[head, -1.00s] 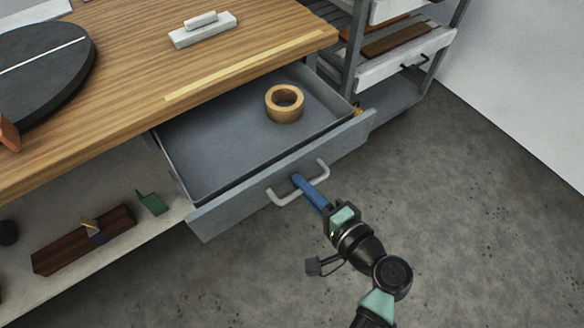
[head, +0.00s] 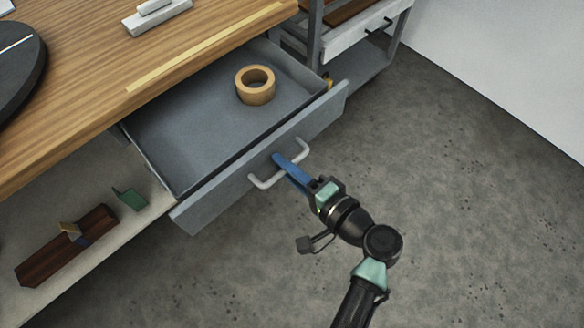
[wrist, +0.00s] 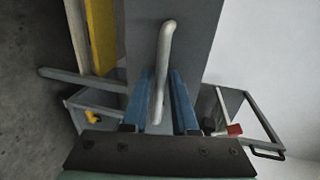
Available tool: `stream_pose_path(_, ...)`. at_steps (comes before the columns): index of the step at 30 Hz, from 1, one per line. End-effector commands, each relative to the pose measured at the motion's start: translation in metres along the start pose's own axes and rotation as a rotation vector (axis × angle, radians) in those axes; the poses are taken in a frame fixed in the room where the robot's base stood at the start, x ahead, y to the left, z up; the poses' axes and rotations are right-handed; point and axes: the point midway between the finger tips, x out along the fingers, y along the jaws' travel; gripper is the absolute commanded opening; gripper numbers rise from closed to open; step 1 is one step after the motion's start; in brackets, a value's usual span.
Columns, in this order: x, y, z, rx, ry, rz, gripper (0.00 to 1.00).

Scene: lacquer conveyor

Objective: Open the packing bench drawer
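The packing bench drawer (head: 212,203) is pulled well out from under the wooden bench top, and its grey inside is in plain view. A pale U-shaped handle (head: 262,183) is on its front. My gripper (head: 279,160) has its blue fingers at the middle of the handle bar. In the wrist view, the handle (wrist: 163,55) runs between my two fingers (wrist: 161,95), one close on each side. The exact contact is hard to see, but the drawer moves with my gripper. A tan tape roll (head: 255,86) sits in the drawer towards the back right.
The bench top (head: 80,90) overhangs the drawer's back. A lower shelf (head: 100,245) at left holds a dark wooden block (head: 65,248) and a green piece (head: 130,198). A grey rack (head: 355,65) stands at back right. The concrete floor (head: 470,200) in front and to the right is clear.

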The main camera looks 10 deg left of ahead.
Motion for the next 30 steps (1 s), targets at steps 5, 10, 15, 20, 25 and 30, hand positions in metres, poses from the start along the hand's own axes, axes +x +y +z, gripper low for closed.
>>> stream_pose_path(5,-0.002,0.0,0.0,0.0,0.0,0.0,0.27)
stream_pose_path(10,-0.023,-0.001,-0.001,0.001,0.003,0.0,0.27)
stream_pose_path(15,-0.061,-0.001,-0.001,0.002,0.006,0.001,0.27)
stream_pose_path(20,-0.095,-0.002,-0.001,0.0,0.004,0.0,0.27)
stream_pose_path(25,-0.12,-0.001,-0.001,0.0,0.003,0.0,0.27)
stream_pose_path(30,-0.13,0.0,0.0,0.0,0.002,0.0,0.27)
